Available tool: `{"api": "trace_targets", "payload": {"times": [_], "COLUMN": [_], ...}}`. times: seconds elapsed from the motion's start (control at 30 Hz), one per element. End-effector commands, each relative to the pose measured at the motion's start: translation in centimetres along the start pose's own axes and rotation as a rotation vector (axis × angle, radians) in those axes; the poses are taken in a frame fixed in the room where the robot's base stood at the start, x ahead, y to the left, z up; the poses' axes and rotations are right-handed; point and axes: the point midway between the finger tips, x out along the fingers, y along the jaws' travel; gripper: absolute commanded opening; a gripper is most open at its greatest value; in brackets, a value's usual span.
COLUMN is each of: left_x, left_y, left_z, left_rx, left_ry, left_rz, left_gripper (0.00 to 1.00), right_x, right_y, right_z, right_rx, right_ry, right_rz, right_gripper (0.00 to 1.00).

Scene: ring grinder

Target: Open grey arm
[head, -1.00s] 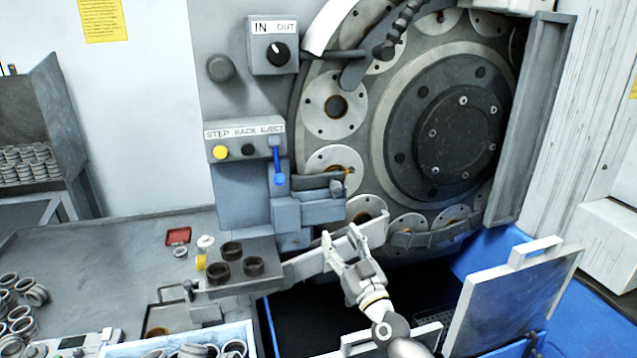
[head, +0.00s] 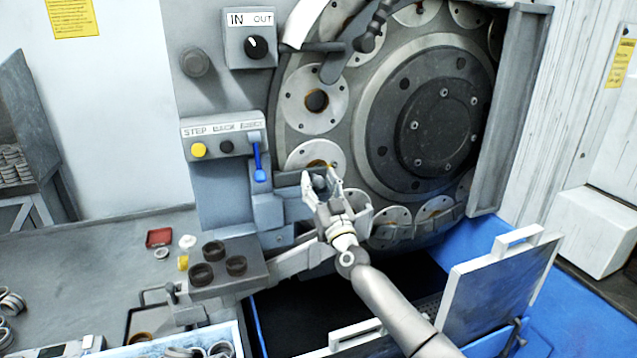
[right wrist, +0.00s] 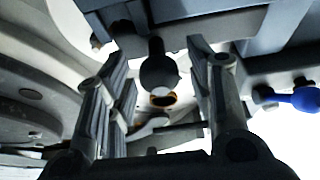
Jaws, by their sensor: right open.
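The grey arm (head: 287,179) is a short bar low on the left side of the ring of discs, beside the grey block (head: 267,208). A dark round knob (right wrist: 159,72) shows in the right wrist view on a short stem. My right gripper (head: 321,187) is at the end of the grey arm and hides part of it. In the right wrist view my right gripper (right wrist: 156,85) is open, with one finger on each side of the knob. I see gaps between the knob and both fingers. My left gripper is not in view.
A blue-handled lever (head: 259,163) hangs left of the grey arm, below a panel with yellow and black buttons (head: 222,148). A block with dark rings (head: 230,282) sits lower left. A raised panel (head: 497,285) stands at lower right.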

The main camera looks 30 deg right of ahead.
Motion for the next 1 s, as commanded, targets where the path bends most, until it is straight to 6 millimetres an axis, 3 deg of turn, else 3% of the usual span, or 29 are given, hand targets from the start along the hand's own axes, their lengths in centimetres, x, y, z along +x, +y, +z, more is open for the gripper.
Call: {"api": "trace_targets", "payload": {"times": [0.4, 0.8, 1.0], "left_x": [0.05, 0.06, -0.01], "left_y": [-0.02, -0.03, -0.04], "left_z": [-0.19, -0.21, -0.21], "left_rx": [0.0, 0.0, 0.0], "left_ry": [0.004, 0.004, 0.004], "left_rz": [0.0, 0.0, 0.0], "left_gripper": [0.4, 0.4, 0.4], "right_x": [0.73, 0.71, 0.71], "right_y": [0.02, 0.02, 0.0], "right_z": [-0.02, 0.0, -0.02], "right_rx": [-0.001, -0.001, -0.001], "right_ry": [0.0, 0.0, -0.001], "right_rz": [0.0, 0.0, 0.001], "right_gripper": [0.49, 0.0, 0.0]}}
